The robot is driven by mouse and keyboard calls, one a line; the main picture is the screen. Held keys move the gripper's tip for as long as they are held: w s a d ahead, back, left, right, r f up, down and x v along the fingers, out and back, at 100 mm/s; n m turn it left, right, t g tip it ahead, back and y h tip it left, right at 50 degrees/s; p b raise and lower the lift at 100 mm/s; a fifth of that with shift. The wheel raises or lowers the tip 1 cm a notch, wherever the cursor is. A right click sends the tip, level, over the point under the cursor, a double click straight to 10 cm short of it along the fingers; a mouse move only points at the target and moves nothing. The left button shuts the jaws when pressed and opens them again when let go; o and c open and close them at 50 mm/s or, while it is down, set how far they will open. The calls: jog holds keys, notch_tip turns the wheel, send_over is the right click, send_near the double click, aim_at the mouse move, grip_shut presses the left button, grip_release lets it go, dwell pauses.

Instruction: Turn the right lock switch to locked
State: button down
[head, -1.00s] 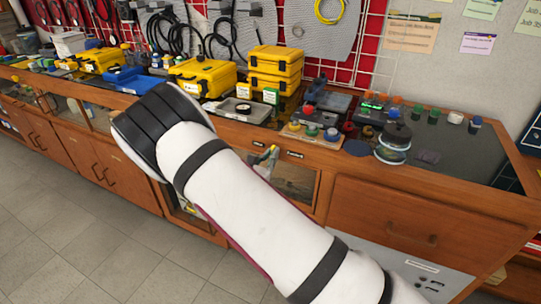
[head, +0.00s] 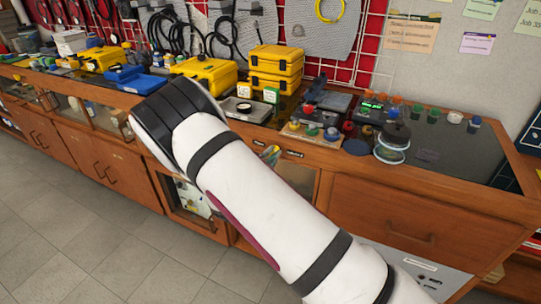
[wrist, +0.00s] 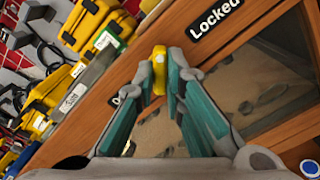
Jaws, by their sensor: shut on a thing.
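The right lock switch, a yellow knob (wrist: 159,68), stands out from the wooden cabinet front in the wrist view. A black "Locked" label (wrist: 214,17) is to its right, and a second label at its lower left is mostly hidden by a finger. My gripper (wrist: 161,82), with grey and teal fingers, is shut on the yellow knob, one finger on each side. The knob's exact angle there is too small to tell.
The countertop (head: 455,170) above holds yellow cases (head: 275,68), a tray (head: 247,112), a dark jar (head: 393,142) and several coloured knobs. Glass-fronted doors and drawers (head: 400,215) line the cabinet. The tiled floor (head: 80,225) in front is clear.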

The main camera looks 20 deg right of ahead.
jog(key=shift+f+m, duration=0.1)
jog(key=shift+m, duration=0.2)
jog(key=c, duration=1.7)
grip_release()
jog(key=shift+o, duration=0.2)
jog(key=shift+s, duration=0.1)
jog(key=v, duration=1.2)
